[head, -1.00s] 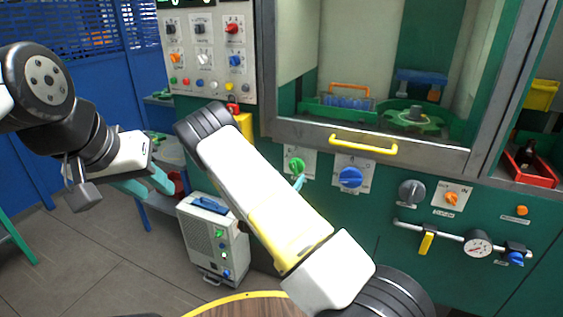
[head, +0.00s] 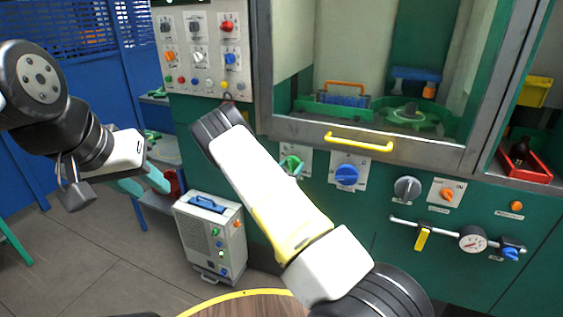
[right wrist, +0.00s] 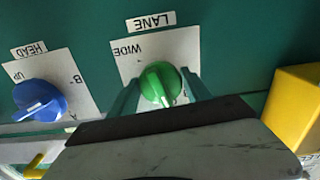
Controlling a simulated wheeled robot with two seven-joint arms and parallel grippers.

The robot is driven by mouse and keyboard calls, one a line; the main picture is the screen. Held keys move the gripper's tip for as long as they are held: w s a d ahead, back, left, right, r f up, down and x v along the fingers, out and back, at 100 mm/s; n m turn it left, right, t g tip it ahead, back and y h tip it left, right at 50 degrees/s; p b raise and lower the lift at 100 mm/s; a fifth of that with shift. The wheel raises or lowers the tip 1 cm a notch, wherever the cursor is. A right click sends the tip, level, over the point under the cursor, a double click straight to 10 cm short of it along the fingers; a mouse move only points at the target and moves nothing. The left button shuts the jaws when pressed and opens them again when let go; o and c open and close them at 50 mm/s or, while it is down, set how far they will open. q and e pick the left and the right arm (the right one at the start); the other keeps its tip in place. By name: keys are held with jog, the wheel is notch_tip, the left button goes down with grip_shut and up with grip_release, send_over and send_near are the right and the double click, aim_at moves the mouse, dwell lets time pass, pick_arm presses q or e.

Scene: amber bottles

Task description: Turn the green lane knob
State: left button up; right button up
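The green lane knob (right wrist: 160,85) sits on a white plate under a LANE label in the right wrist view. It also shows in the head view (head: 291,163), partly covered by my right arm. My right gripper (right wrist: 160,92) is open, with one teal finger on each side of the knob and a small gap to each; whether the tips touch the panel I cannot tell. In the head view my right arm hides most of this gripper. My left gripper (head: 146,184) is open and empty at the left, away from the panel.
A blue head knob (right wrist: 40,100) is beside the lane knob. A yellow block (right wrist: 296,108) stands out on the other side in the right wrist view. A yellow handle (head: 358,142) crosses the window frame above. A grey box (head: 212,238) stands on the floor.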

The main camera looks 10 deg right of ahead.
jog(key=c, duration=0.6)
jog(key=shift+s+n, duration=0.1)
jog(key=shift+n, duration=2.7)
jog(key=o, duration=1.4)
